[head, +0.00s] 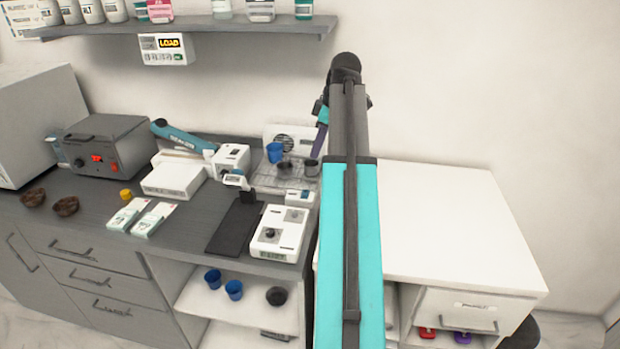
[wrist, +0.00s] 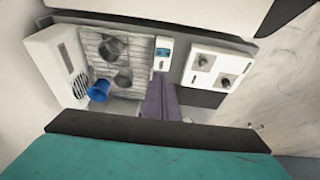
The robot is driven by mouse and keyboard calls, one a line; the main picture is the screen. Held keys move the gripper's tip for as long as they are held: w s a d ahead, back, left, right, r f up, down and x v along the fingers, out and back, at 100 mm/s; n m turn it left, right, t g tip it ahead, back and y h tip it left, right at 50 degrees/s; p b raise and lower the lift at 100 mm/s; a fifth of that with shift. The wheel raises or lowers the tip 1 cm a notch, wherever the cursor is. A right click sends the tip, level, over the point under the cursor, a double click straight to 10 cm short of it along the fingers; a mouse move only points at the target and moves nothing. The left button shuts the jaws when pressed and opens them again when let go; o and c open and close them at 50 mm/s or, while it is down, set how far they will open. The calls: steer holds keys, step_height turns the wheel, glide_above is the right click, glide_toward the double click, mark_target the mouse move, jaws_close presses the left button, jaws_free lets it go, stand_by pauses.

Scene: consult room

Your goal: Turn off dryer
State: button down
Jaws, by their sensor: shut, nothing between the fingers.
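The dryer looks to be the white unit with a round fan grille (head: 286,142) at the back of the grey counter, with a wire rack in front. In the wrist view its vented panel (wrist: 70,75) is at the left. A blue cup (head: 274,152) and two dark cups are on the rack. A small white control box with a blue display (wrist: 163,52) sits at the rack's edge. My gripper (wrist: 160,78) is shut and empty, its purple fingertips appearing at the lower end of that box. Contact cannot be told. My arm partly hides this area in the head view.
A white device with knobs (head: 279,233) and a dark mat (head: 235,227) lie at the counter's front. A shelf (head: 180,29) hangs above. The white cabinet top (head: 440,225) at right is bare.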

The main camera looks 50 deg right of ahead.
steer(key=p, duration=0.2)
glide_toward(305, 191)
steer(key=shift+w+a+f, duration=0.6)
steer(key=shift+a+f, duration=0.05)
steer(key=shift+f, duration=0.05)
steer(key=shift+w+d+f+p, duration=0.1)
steer(key=shift+f+p, duration=0.35)
steer(key=shift+f, duration=0.55)
steer(key=shift+w+d+f+p, duration=0.1)
steer(key=shift+f+p, duration=0.3)
steer(key=shift+f, duration=0.8)
